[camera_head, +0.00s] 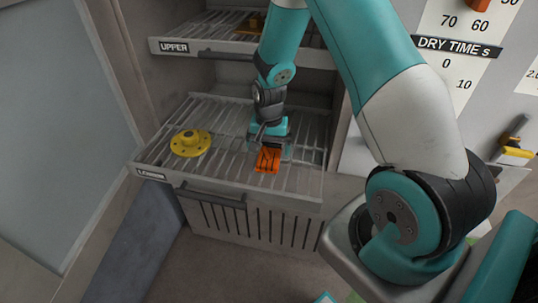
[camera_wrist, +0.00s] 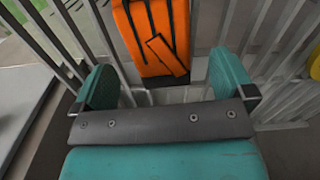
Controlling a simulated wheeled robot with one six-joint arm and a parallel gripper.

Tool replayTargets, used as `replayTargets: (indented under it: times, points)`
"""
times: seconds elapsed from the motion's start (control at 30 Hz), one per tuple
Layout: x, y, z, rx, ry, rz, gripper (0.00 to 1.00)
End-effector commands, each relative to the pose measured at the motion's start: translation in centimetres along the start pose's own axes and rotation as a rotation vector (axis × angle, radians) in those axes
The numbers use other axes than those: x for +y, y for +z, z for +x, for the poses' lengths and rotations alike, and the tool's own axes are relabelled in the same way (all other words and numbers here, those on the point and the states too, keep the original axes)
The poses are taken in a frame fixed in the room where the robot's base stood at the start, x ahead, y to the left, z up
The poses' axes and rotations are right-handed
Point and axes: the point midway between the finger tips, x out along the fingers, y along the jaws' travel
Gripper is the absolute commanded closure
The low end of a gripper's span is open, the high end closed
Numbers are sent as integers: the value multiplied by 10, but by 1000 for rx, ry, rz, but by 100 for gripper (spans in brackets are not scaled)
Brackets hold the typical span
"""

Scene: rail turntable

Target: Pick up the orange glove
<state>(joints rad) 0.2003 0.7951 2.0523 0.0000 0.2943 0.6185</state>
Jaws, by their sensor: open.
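The orange glove (camera_head: 268,160) lies on the bars of the lower rack (camera_head: 224,183), right of its middle. In the wrist view the glove (camera_wrist: 151,36) is at the top centre, orange with dark lines, and its upper part is cut off by the frame edge. My gripper (camera_head: 270,146) is right over the glove in the head view. In the wrist view my gripper (camera_wrist: 166,85) has its two teal fingers apart, one to each side of the glove's near end. Nothing is held between them. Whether the fingers touch the rack is not clear.
A yellow flanged part (camera_head: 190,143) sits on the lower rack to the left. The upper rack (camera_head: 225,46) is above, holding an orange-yellow item (camera_head: 256,23). A dark handle (camera_head: 211,194) runs along the lower rack's front. Cabinet walls stand on both sides.

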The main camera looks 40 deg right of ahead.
Motion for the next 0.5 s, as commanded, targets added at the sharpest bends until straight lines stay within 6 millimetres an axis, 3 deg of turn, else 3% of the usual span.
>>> replayTargets:
  times: [0.2, 0.43, 0.47, 0.5]
  points:
    - [0, 1, 26, -2, 1, 0, 0]
    - [0, 1, 28, 0, 0, 0, 0]
    - [0, 1, 28, 0, 0, 0, 2]
    - [0, 1, 28, 0, 0, 0, 12]
